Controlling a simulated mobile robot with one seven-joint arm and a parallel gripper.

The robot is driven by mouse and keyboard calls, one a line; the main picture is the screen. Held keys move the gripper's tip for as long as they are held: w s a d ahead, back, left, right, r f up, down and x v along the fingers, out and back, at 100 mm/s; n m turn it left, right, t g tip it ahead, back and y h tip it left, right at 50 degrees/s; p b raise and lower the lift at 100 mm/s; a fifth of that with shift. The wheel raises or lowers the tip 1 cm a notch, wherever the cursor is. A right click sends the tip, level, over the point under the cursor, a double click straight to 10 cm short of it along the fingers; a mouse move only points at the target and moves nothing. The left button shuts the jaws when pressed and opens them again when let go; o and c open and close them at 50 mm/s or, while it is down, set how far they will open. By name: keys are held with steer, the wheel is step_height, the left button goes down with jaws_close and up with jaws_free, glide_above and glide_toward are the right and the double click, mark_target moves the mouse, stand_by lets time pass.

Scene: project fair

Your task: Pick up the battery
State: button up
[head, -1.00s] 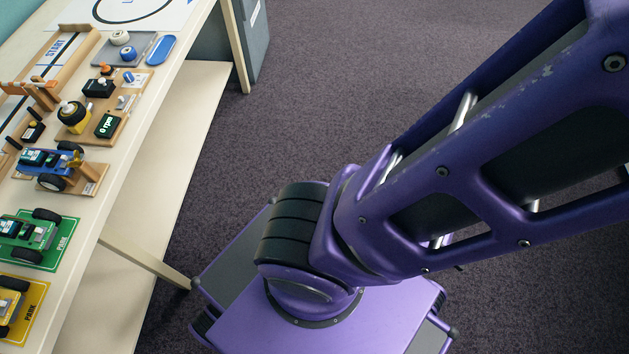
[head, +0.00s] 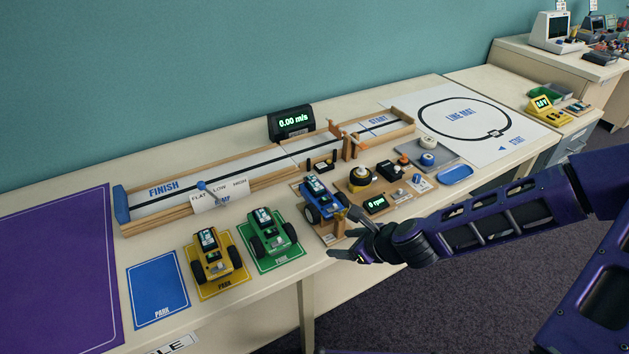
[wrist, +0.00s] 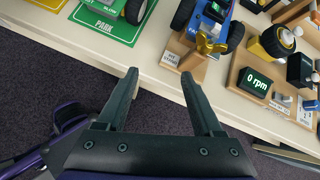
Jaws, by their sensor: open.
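My gripper (head: 342,232) is open and empty at the table's front edge, in front of the blue car (head: 318,200). In the wrist view my two fingers (wrist: 160,75) are spread over the table edge, with nothing between them. The blue car also shows there (wrist: 212,22), on a wooden stand with a gold key-like part at its end. I cannot tell for sure which thing is the battery. A small black box (head: 388,171) with an orange top sits on the wooden motor board and may be it; it shows in the wrist view (wrist: 299,70) too.
The motor board carries a yellow motor (head: 360,178) and a "0 rpm" display (head: 376,204). Yellow (head: 214,256) and green (head: 272,235) cars stand on parking mats to the left. A wooden track (head: 270,170) runs behind. A blue mat (head: 157,288) is empty.

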steer(key=w+d+r+m+t, duration=0.2)
steer(key=w+r+m+t, duration=0.2)
steer(key=r, duration=0.6)
steer(key=b, duration=0.3)
glide_toward(316, 185)
steer(key=shift+w+a+f+y, duration=0.3)
steer(key=shift+w+a+f, duration=0.1)
steer(key=shift+w+f, duration=0.45)
steer(key=shift+r+x, duration=0.15)
steer(key=shift+x, duration=1.4)
steer(key=shift+r+x, duration=0.1)
steer(key=shift+x, duration=1.45)
steer(key=shift+w, duration=0.15)
jaws_close()
